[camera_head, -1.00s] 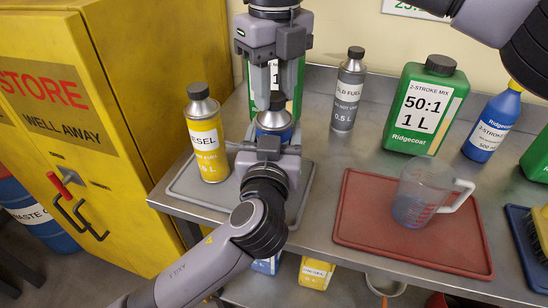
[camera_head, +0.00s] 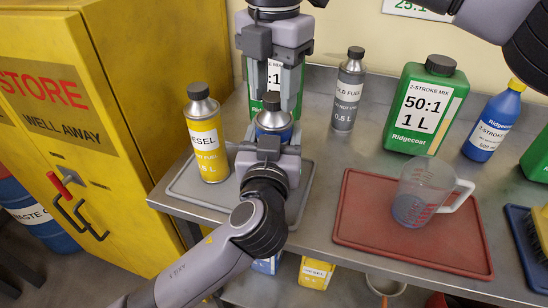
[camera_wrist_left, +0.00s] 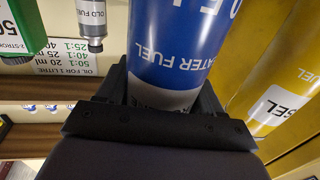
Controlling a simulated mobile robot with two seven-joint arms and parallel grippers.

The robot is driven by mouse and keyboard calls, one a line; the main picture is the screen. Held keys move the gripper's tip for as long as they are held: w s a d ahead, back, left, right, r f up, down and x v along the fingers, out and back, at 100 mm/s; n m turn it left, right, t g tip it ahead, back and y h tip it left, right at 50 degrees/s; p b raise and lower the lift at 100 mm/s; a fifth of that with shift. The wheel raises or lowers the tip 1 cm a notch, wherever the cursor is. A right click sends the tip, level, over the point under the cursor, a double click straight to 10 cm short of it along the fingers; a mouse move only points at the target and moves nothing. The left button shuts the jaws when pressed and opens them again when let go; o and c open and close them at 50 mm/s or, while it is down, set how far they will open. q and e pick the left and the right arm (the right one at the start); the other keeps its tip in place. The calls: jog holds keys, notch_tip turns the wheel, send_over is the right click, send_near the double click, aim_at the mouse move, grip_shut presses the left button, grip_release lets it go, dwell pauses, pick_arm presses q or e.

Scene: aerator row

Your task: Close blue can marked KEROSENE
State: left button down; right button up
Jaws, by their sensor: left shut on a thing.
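The blue can (camera_head: 273,121) stands on the grey tray (camera_head: 185,187), its lower part hidden by my left gripper (camera_head: 268,146). That gripper is shut around the can's body. In the left wrist view the blue can (camera_wrist_left: 180,50) fills the middle, with "FUEL" on its label; the word KEROSENE is not readable. A dark cap (camera_head: 271,98) shows at the top of the can; how tightly it sits cannot be told. My right gripper (camera_head: 273,104) points down from above, its fingers apart on either side of the cap.
A yellow diesel can (camera_head: 206,140) stands close left of my left gripper. A grey old-fuel can (camera_head: 347,95) and a green 2-stroke can (camera_head: 425,110) stand to the right. A measuring jug (camera_head: 420,195) stands on the red tray (camera_head: 365,235). A yellow cabinet (camera_head: 110,150) is at the left.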

jog(key=shift+o, duration=0.9)
notch_tip(320, 180, up, 12)
pick_arm(q)
jog(key=shift+c, duration=0.4)
grip_release()
jog(key=shift+s, duration=0.1)
